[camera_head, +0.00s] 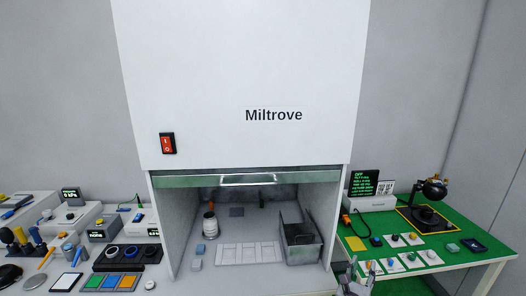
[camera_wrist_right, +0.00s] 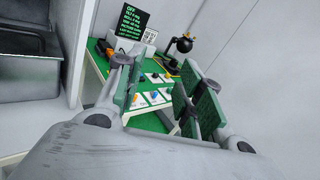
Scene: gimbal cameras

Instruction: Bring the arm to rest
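My right gripper (camera_head: 360,280) shows at the bottom edge of the head view, in front of the left end of the green table. In the right wrist view its two padded fingers stand well apart, and the gap between them (camera_wrist_right: 163,88) is empty. Through this gap the green table and its small parts show farther off. The fingers appear to touch nothing. Most of my right arm is outside the head view. My left gripper and left arm are not in view.
The white Miltrove cabinet (camera_head: 240,90) stands in the middle with its front partly open. Inside are a metal bin (camera_head: 303,250) and a white tray (camera_head: 248,254). A green table (camera_head: 400,285) with a black device (camera_head: 428,218) is at right. Boxes and tools crowd the left.

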